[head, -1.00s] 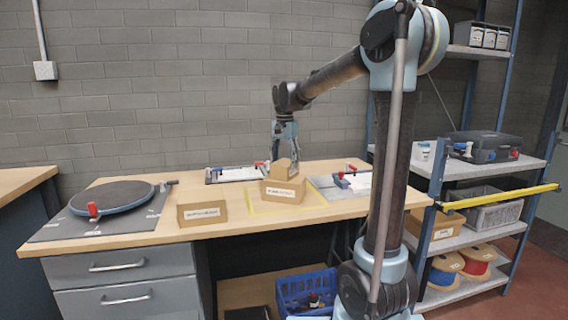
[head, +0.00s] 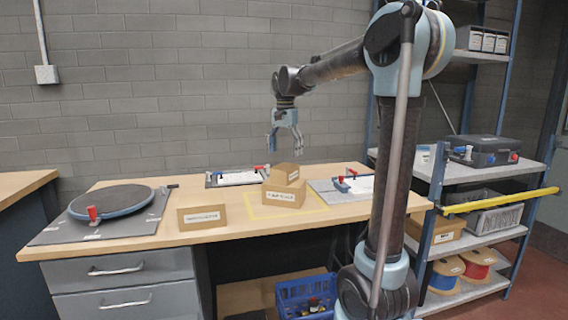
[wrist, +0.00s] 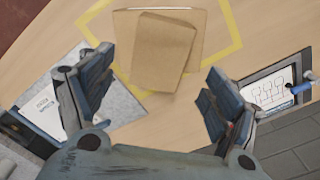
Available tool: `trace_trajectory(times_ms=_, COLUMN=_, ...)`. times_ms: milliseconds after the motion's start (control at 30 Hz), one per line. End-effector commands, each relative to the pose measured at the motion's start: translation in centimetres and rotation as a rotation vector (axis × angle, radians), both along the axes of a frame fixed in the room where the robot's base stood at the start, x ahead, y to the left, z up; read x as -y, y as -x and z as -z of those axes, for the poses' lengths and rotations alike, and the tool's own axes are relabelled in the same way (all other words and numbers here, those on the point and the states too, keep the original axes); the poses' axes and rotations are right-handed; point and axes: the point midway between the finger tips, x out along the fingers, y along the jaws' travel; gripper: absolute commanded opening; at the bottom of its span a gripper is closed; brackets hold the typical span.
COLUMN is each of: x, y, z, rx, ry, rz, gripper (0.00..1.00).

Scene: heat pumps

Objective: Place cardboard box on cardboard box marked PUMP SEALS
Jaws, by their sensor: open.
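A small cardboard box (head: 284,173) sits on top of a larger cardboard box (head: 283,194) with a white printed label, inside a yellow outline on the workbench. The label is too small to read surely. In the wrist view the upper box (wrist: 163,54) lies slightly turned on the lower box (wrist: 190,16), whose edges show around it. My gripper (head: 285,147) is open and empty above the stack, apart from it. Its two spread fingers (wrist: 157,98) also show in the wrist view, with the boxes beyond them.
Another labelled cardboard box (head: 202,217) stands to the left on the bench. A round turntable (head: 112,202) is at far left. Fixtures with white plates lie behind (head: 237,177) and to the right (head: 345,186) of the stack. A shelf rack (head: 480,210) stands at right.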

Motion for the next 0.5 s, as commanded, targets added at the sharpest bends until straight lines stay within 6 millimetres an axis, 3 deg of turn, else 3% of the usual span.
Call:
trace_trajectory(times_ms=200, x=0.0, y=0.0, z=-3.7, rx=0.000, ry=0.000, rz=0.000, gripper=0.82)
trace_trajectory(times_ms=500, x=0.0, y=0.0, z=-6.0, rx=0.000, ry=0.000, rz=0.000, gripper=0.82)
